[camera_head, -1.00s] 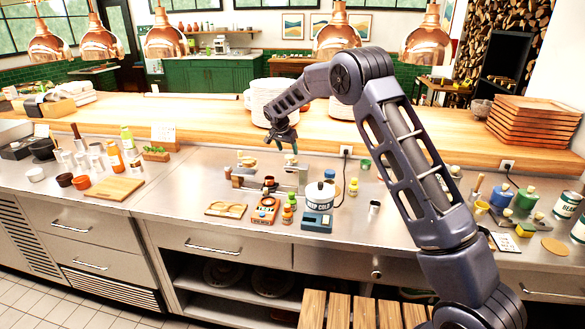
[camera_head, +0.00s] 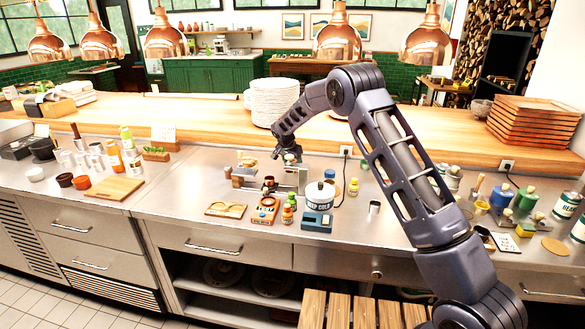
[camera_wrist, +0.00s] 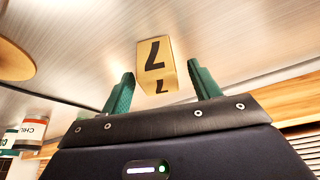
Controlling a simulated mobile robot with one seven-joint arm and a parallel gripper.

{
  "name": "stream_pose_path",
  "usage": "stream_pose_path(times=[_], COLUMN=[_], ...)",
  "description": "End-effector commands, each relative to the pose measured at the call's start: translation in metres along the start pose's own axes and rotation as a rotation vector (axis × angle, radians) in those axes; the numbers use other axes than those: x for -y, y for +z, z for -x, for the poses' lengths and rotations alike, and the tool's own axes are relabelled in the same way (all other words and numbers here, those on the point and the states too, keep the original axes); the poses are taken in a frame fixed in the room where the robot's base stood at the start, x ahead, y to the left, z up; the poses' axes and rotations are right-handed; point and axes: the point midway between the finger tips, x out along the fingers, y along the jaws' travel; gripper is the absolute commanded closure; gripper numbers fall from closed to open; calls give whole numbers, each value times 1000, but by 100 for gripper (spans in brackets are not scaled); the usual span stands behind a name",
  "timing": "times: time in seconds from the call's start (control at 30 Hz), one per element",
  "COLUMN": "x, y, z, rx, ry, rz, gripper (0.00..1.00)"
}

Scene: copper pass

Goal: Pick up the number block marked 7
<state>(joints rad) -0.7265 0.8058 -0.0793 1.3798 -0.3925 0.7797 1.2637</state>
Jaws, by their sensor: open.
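The number block marked 7 (camera_wrist: 154,60) is tan with a black 7 on two faces. It shows in the wrist view on the metal surface, in line with the gap between my green fingers and beyond their tips. My gripper (camera_wrist: 162,74) is open and empty. In the head view, my gripper (camera_head: 289,157) hangs low over the back of the steel counter, near the wooden ledge. I cannot pick out the block in the head view.
A white pot marked KEEP COLD (camera_head: 320,197), a blue scale (camera_head: 317,222) and an orange item (camera_head: 264,211) stand in front of my gripper. A stack of plates (camera_head: 272,102) stands behind it on the ledge. Bare steel counter (camera_head: 180,195) lies left of the group.

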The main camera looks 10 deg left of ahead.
Motion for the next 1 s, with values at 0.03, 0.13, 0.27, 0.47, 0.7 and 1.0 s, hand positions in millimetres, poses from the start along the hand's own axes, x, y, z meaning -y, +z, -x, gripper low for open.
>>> stream_pose_path(times=[0.03,0.13,0.27,0.47,0.7,1.0], x=[0,0,0,0,0,1], y=[0,0,0,0,-4,-27], z=[0,0,0,0,9,65], rx=[0,0,0,0,-1,-2], ry=[0,0,0,0,0,-2], rz=[0,0,0,1,0,-1], gripper=[38,54,79,87,87,87])
